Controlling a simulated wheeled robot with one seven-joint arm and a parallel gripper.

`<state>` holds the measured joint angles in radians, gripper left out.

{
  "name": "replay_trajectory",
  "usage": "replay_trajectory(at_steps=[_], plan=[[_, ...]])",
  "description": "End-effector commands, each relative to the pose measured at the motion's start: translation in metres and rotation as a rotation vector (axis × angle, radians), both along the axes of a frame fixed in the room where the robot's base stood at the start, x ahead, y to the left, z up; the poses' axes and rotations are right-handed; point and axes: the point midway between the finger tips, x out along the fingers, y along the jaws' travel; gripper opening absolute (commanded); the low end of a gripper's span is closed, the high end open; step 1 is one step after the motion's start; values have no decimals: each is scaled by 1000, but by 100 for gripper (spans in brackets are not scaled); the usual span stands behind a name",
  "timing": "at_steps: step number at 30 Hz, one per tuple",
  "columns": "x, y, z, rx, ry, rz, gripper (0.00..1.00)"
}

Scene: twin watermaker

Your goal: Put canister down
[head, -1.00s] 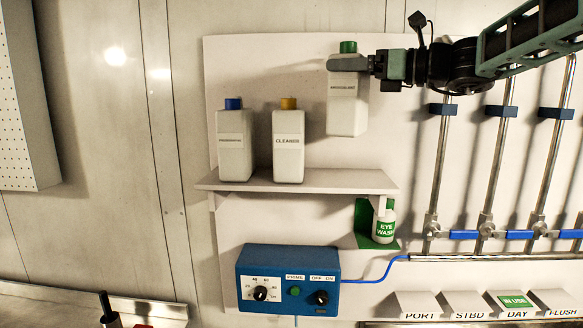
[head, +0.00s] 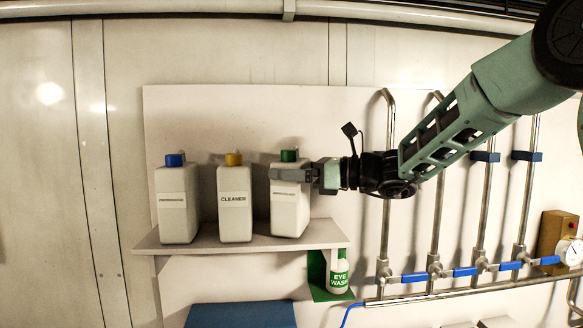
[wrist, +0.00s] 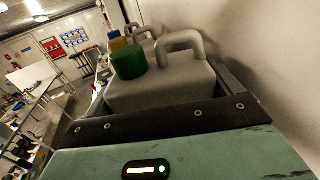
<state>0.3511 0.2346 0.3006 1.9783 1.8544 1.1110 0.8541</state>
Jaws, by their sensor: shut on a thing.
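A white canister with a green cap (head: 289,212) is upright at the right part of the white shelf (head: 215,249). Its base appears at the shelf's surface; whether it bears on the shelf I cannot tell for sure. My gripper (head: 292,175) is shut around its upper part from the right. In the wrist view the canister's top, green cap (wrist: 128,62) and handle show between my fingers. The label is too small to read. A canister labelled CLEANER with a yellow cap (head: 235,207) stands to its left, apart. A blue-capped canister (head: 177,208) stands farther left.
A green eye wash holder with a white bottle (head: 338,274) hangs under the shelf's right end. Vertical pipes (head: 435,190) with blue-handled valves run to the right, behind my arm. A blue box (head: 241,315) is below the shelf.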

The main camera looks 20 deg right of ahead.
Motion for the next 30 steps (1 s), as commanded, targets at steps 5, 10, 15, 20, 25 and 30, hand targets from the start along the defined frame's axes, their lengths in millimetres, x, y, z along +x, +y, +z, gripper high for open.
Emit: replay_trajectory(at_steps=[5,10,15,20,25,30], plan=[[0,1,-2,2,-6,0,20],[0,1,-2,2,-6,0,20],[0,0,-7,0,-2,0,100],[0,0,-7,0,-1,0,100],[-1,-1,-3,0,-2,-1,100],[-16,-25,-8,-3,-4,-5,100]])
